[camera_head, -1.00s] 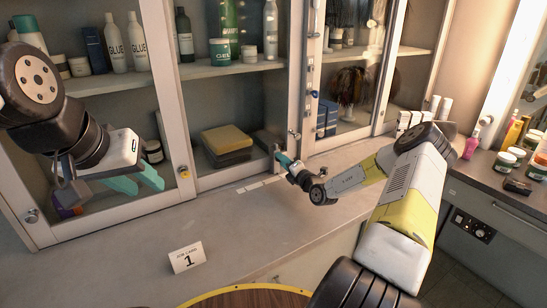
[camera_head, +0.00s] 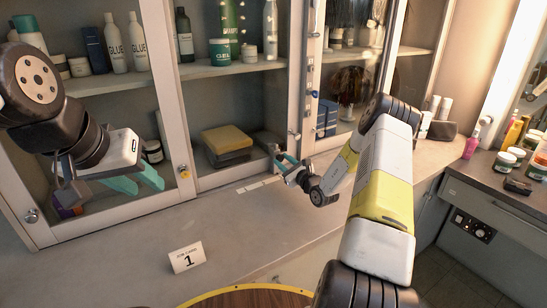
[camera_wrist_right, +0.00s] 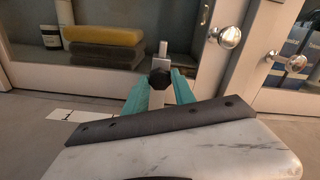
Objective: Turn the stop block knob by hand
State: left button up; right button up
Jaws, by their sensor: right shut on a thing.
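The stop block is a small metal block with a black knob (camera_wrist_right: 160,78) facing me in the right wrist view. It stands at the foot of the cabinet's door frame, and the knob sits between the teal fingers of my right gripper (camera_wrist_right: 160,92). In the head view my right gripper (camera_head: 281,160) is at the cabinet's bottom edge, shut on the knob, which is mostly hidden there. My left gripper (camera_head: 147,186) hangs at the left in front of a cabinet door, with its teal fingers apart and nothing between them.
The glass-fronted cabinet (camera_head: 288,80) holds bottles and jars. Folded towels, yellow on top (camera_head: 227,140), lie behind the right gripper. A card marked 1 (camera_head: 187,257) stands on the clear grey counter (camera_head: 110,265). Round door knobs (camera_wrist_right: 230,37) are close to the right gripper.

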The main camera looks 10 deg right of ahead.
jog(key=o, duration=1)
jog(key=shift+v, duration=1)
